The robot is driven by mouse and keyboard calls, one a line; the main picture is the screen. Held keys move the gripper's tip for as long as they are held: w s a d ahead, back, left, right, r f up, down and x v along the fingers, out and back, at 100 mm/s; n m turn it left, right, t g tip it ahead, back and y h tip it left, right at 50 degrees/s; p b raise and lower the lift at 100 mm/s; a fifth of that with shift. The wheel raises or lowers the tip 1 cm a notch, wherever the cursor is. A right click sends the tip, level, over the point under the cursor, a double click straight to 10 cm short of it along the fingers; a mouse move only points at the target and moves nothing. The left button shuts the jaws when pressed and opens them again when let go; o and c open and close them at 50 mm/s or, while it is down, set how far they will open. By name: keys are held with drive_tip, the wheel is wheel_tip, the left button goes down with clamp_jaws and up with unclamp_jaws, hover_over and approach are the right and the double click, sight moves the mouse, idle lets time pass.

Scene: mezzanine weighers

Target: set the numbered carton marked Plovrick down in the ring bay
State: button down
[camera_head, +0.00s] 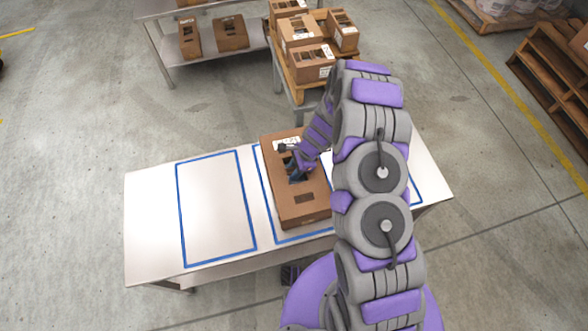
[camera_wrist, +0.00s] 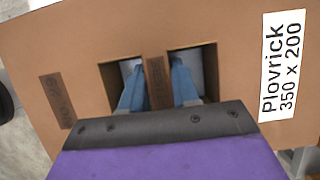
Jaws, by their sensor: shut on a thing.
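The Plovrick carton (camera_head: 305,212) is a brown box with two hand holes in its top, over the middle blue-outlined bay (camera_head: 275,241) of the white table. In the wrist view the carton (camera_wrist: 85,55) shows a white label reading "Plovrick 350 x 200". My gripper (camera_head: 295,170) is shut on the carton's strip between the holes; its blue fingers (camera_wrist: 158,88) reach into both holes. I cannot tell whether the carton touches the table. The left bay (camera_head: 180,215) is empty. The right bay (camera_head: 418,190) is mostly behind my arm. No ring mark is visible on any bay.
Several brown cartons (camera_head: 312,60) stand on a wooden pallet (camera_head: 300,90) behind the table. Two more cartons (camera_head: 231,33) are on a grey bench (camera_head: 165,62) at the back left. Wooden pallets (camera_head: 545,75) stand at the right. The floor left of the table is clear.

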drive_tip(key=c, duration=0.8)
unclamp_jaws()
drive_tip(key=shift+o, duration=0.2)
drive_tip(key=shift+r, duration=0.1)
drive_tip(key=p+v, duration=0.4)
drive_tip(key=v, duration=1.3)
drive_tip(key=shift+d, duration=0.15)
